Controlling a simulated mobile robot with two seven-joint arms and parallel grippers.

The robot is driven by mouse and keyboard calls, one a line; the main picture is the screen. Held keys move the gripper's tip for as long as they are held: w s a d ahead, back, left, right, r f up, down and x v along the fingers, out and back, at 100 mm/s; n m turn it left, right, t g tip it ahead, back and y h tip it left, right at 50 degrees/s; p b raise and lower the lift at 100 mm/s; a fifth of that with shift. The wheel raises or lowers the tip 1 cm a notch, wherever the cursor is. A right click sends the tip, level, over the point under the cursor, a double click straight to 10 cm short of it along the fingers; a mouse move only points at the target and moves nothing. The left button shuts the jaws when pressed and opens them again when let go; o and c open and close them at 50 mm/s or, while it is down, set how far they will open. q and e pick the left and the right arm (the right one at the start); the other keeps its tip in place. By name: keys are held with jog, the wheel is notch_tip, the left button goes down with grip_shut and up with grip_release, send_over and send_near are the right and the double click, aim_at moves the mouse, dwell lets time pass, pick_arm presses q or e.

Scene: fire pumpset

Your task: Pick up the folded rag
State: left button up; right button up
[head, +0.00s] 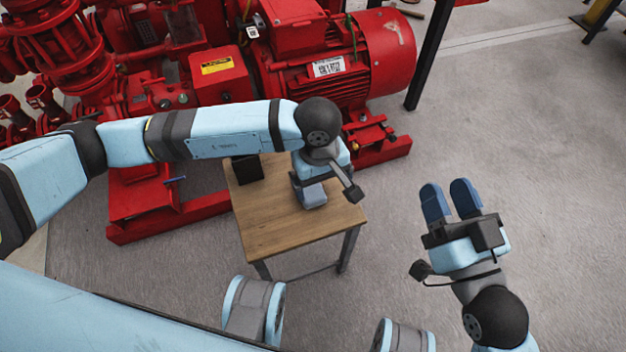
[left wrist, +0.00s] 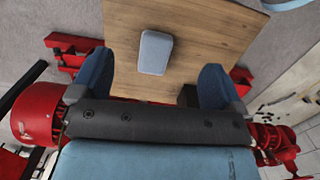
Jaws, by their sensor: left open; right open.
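The folded rag (left wrist: 155,52) is a small grey-blue pad with rounded corners. It lies flat on the small wooden table (head: 285,232), whose bare top also shows in the left wrist view (left wrist: 215,30). My left gripper (left wrist: 156,68) is open, its two blue fingers apart and empty. In that view the rag lies between and beyond the fingertips, with no visible contact. In the head view my left gripper (head: 309,186) is over the table, and I cannot clearly tell the rag from the fingers there. My right gripper (head: 448,188) is open and empty, off the table's right side.
A black box-like object (head: 247,168) stands on the table's back left part. A large red pump and motor set (head: 335,60) is right behind the table. A dark post (head: 428,55) stands at the back right. The grey floor (head: 540,150) at the right is clear.

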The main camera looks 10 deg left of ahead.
aim_at(316, 202)
pick_arm(q)
jog(key=shift+t+y, duration=0.4)
jog(key=shift+y, duration=0.1)
jog(key=f, duration=0.2)
jog(key=w+a+f+b, duration=0.1)
jog(key=f, duration=0.2)
jog(key=f+b, duration=0.1)
jog(key=f, duration=0.2)
jog(key=shift+w+a, duration=0.15)
jog(key=shift+w, duration=0.25)
jog(key=shift+w+f+b, duration=0.1)
jog(key=shift+f+b, duration=1.4)
jog(key=shift+f, duration=1.35)
pick_arm(e)
notch_tip(316, 202, down, 7)
jog(key=g, duration=0.2)
jog(key=shift+w+a+f+n+g, duration=0.2)
jog(key=shift+a+n+g, duration=0.1)
jog(key=shift+n+g, duration=0.1)
jog(key=shift+r, duration=0.1)
pick_arm(q)
jog(key=shift+a, duration=0.1)
jog(key=c, duration=0.8)
